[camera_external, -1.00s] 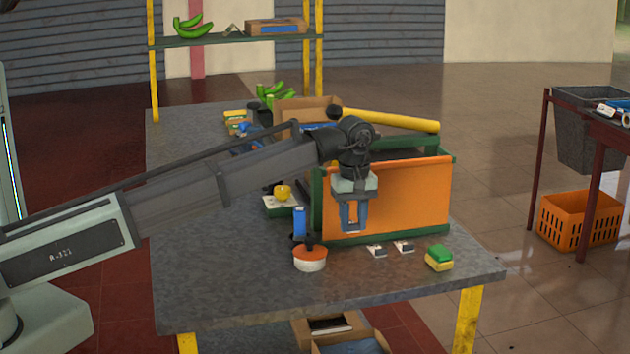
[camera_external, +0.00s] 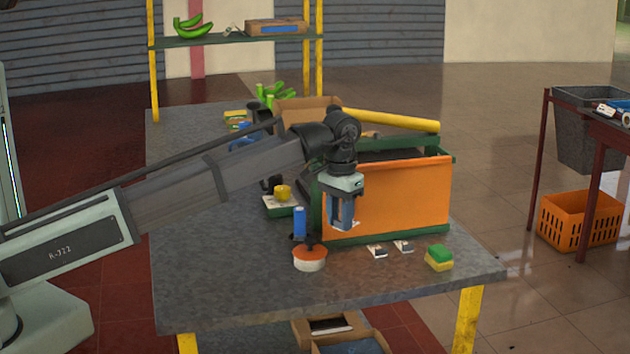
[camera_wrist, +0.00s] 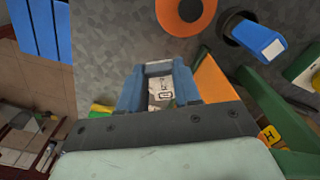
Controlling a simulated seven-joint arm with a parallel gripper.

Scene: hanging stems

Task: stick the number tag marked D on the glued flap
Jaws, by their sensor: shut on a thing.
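My gripper (camera_external: 342,222) hangs in front of the left part of an orange panel (camera_external: 400,195) in a green frame. It is above the table. In the wrist view, its blue fingers (camera_wrist: 160,88) are shut on a small white tag (camera_wrist: 164,90) with dark marks; I cannot read the letter for sure. Two other small white-and-dark tags, one (camera_external: 377,251) nearer and one (camera_external: 403,246) to its right, lie on the table right of my gripper. I cannot make out which surface is the glued flap. A yellow piece marked H (camera_wrist: 268,137) shows at the lower right of the wrist view.
An orange-topped white pot (camera_external: 310,259) and a blue upright item (camera_external: 299,222) stand just left of my gripper. A green-and-yellow sponge (camera_external: 439,257) lies to the right. The front of the grey table (camera_external: 240,300) is clear.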

